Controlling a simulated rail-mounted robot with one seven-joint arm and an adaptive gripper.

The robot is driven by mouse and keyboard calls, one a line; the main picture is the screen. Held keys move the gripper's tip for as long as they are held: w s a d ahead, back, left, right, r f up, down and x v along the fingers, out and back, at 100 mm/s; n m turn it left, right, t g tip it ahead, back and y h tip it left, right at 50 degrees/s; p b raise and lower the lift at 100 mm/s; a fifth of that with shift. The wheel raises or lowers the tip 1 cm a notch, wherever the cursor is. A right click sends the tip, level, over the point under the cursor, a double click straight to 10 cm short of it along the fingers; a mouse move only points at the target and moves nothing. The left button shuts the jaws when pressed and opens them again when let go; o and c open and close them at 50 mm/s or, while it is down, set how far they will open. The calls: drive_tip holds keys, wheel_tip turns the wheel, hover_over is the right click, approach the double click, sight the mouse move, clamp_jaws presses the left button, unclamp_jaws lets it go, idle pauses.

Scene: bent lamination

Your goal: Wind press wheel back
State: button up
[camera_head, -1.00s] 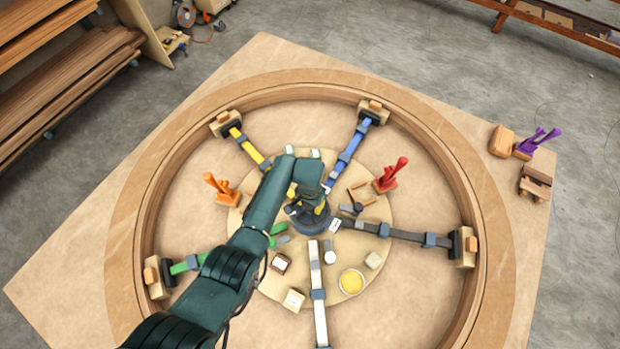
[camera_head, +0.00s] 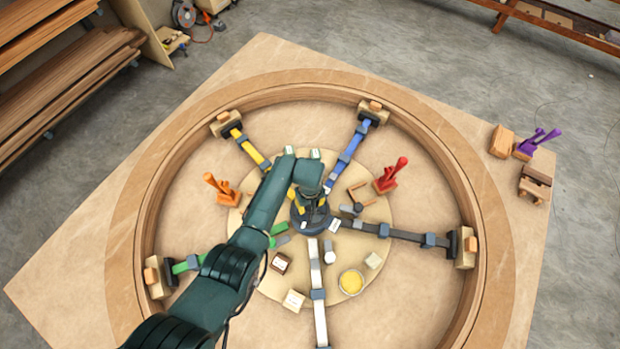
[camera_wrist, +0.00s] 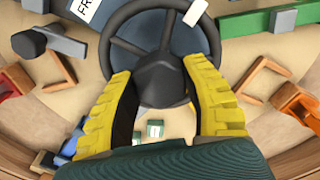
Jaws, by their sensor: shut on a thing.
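The press wheel (camera_wrist: 160,72) is a dark handwheel with a rim, spokes and a central hub, above a blue-grey round base (camera_wrist: 190,38). My gripper (camera_wrist: 157,70) has two yellow ridged fingers, one on each side of the wheel, and is shut on it. The exact contact at the fingertips is hard to see. In the head view my gripper (camera_head: 311,206) points down at the middle of the round ring and covers most of the wheel. The blue-grey base (camera_head: 309,226) shows below it.
Coloured clamp arms, such as the blue one (camera_head: 350,148) and the yellow one (camera_head: 250,148), spread out to the wooden ring (camera_head: 290,82). A red toggle clamp (camera_head: 390,177), an orange one (camera_head: 218,188) and a yellow pot (camera_head: 351,282) stand near the centre.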

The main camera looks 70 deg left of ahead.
drive_tip(key=n, duration=0.4)
drive_tip(key=shift+s+d+f+n, duration=0.1)
drive_tip(key=shift+f+n, duration=0.05)
drive_tip(key=shift+n, duration=0.15)
drive_tip(key=n, duration=0.3)
drive_tip(key=shift+n, duration=0.4)
drive_tip(key=n, duration=0.3)
drive_tip(key=shift+n, duration=2.2)
drive_tip(key=o, duration=1.2)
drive_tip(key=shift+o, duration=0.2)
